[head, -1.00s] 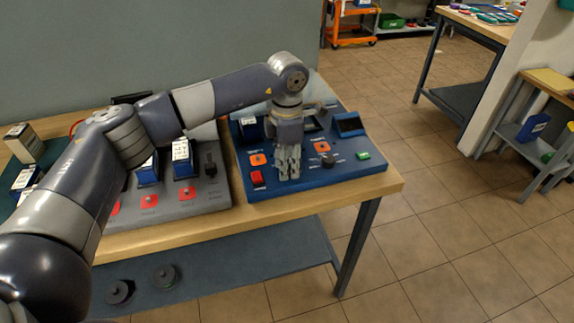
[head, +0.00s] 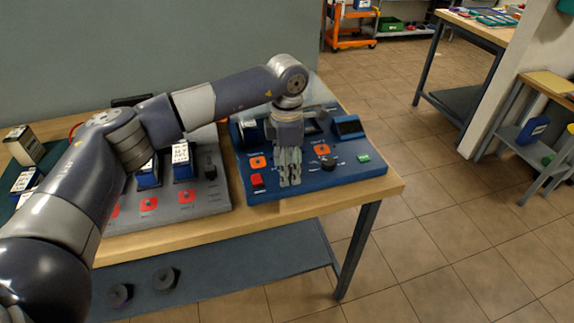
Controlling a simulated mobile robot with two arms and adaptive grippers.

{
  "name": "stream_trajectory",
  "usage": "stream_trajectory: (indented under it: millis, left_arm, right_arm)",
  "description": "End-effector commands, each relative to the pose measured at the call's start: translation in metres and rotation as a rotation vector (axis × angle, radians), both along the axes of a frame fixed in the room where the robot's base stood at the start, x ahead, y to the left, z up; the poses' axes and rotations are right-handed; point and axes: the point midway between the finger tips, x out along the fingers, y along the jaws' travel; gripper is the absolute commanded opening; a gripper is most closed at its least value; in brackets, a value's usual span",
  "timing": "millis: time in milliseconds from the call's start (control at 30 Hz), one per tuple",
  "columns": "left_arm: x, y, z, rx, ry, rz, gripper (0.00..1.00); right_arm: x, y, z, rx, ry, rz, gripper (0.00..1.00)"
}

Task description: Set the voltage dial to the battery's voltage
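The blue test panel (head: 350,180) sits on the right end of the wooden bench. Its black voltage dial (head: 328,163) is on the front right part of the panel, below an orange-marked button (head: 322,149). A battery (head: 247,130) stands in the panel's back left, partly hidden behind my arm. My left gripper (head: 289,183) points down over the panel, left of the dial and apart from it. Its fingers look close together, but whether they are fully shut cannot be told. Nothing shows between them. My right gripper is not in view.
A red switch (head: 257,181) and a green button (head: 363,158) are on the panel's left and right. A grey charger (head: 215,196) with several batteries stands to the left. A dark screen (head: 348,125) rises at the panel's back right. A lower shelf (head: 220,271) holds two dark discs.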

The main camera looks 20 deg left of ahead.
Motion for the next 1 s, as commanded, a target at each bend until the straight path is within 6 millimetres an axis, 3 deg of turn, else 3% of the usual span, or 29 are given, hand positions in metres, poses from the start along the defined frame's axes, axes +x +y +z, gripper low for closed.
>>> stream_trajectory:
  millis: [167, 400, 600, 1000]
  left_arm:
    - [0.001, -0.001, 0.023, -0.002, -0.003, 0.0, 0.51]
    - [0.001, 0.0, 0.075, -0.001, -0.005, 0.0, 0.51]
    - [0.001, 0.0, 0.107, -0.001, -0.003, 0.0, 0.51]
    - [0.0, 0.0, 0.119, -0.001, -0.001, -0.001, 0.51]
  right_arm:
    - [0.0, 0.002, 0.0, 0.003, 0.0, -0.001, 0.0]
    - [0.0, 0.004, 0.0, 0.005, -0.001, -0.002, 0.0]
    - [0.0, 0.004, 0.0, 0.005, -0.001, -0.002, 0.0]
    - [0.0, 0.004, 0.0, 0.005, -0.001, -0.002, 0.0]
